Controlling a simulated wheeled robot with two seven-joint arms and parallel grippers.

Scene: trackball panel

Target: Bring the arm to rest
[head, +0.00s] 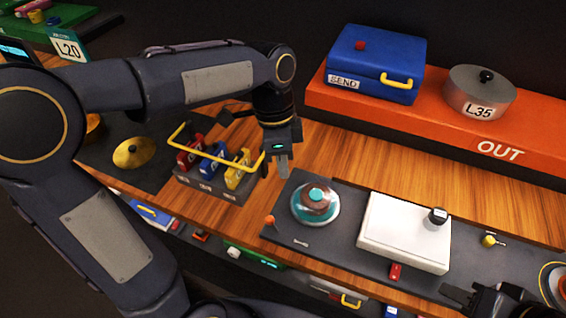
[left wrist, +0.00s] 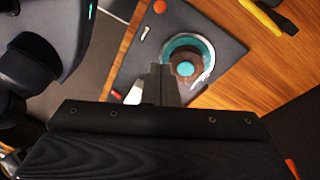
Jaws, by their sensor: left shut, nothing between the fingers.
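My left gripper (head: 283,166) is shut and empty, pointing down above the table between the crate with the yellow handle and the trackball panel (head: 340,244). In the left wrist view, its closed fingers (left wrist: 158,86) show in front of the dark panel (left wrist: 133,72), beside the trackball. The trackball (head: 317,199) is a brown and teal ball in a pale teal ring, and also shows in the left wrist view (left wrist: 186,68). My right gripper (head: 470,297) is partly in view at the lower right edge; its jaw state is unclear.
A grey crate (head: 206,187) with red, blue and yellow items stands left of my left gripper. A white box (head: 404,229) with a black knob sits right of the trackball. Behind, a blue SEND box (head: 374,62) and a grey L35 pot (head: 479,97) stand on the orange OUT shelf (head: 430,128).

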